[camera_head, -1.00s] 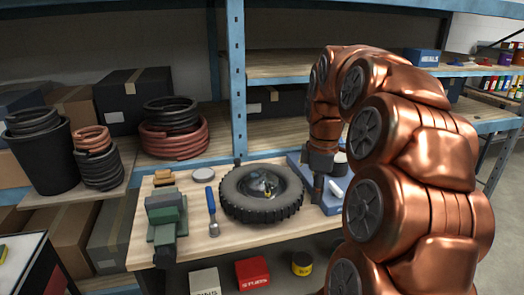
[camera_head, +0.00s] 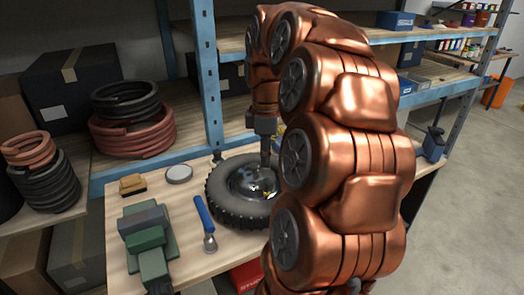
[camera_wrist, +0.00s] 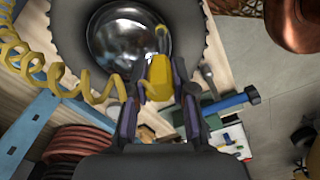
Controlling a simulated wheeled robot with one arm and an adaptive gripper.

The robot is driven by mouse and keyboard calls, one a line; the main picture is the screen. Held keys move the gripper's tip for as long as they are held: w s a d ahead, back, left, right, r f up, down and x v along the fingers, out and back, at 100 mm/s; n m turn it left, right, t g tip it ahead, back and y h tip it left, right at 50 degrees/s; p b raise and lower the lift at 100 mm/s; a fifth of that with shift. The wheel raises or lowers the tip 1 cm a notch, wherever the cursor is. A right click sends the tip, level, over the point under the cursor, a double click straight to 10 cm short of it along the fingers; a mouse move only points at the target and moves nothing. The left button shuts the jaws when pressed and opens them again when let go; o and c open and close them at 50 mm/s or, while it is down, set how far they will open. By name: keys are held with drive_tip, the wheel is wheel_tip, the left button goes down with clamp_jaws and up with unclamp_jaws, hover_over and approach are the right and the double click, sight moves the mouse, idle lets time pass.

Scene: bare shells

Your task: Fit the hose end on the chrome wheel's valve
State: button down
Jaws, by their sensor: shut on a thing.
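The chrome wheel (camera_head: 254,181) with a black knobbly tyre (camera_head: 226,205) lies flat on the wooden workbench. Its shiny hub (camera_wrist: 128,45) also shows in the wrist view. My gripper (camera_wrist: 156,88) is shut on a yellow hose end (camera_wrist: 158,80), which sits between the two fingers and overlaps the near side of the hub in the wrist view. A coiled yellow hose (camera_wrist: 62,82) hangs to the left there. In the head view my gripper (camera_head: 266,155) is over the far right part of the wheel. The valve cannot be made out clearly, nor whether the hose end touches it.
A blue-handled tool (camera_head: 205,222), a green vise (camera_head: 146,240), a grey round lid (camera_head: 179,174) and a tan block (camera_head: 132,184) lie on the bench left of the wheel. A blue shelf post (camera_head: 207,80) stands behind. My copper arm covers the bench's right side.

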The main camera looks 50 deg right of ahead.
drive_tip(key=shift+f+b, duration=0.7)
drive_tip(key=shift+f, duration=1.9)
drive_tip(key=shift+s+f+b, duration=0.1)
drive_tip(key=shift+f+b, duration=1.45)
drive_tip(key=shift+f, duration=0.05)
idle(1.1)
drive_tip(key=c, duration=0.9)
unclamp_jaws()
drive_tip(key=o, duration=0.6)
drive_tip(key=shift+r+p, duration=0.3)
drive_tip(key=shift+r, duration=0.85)
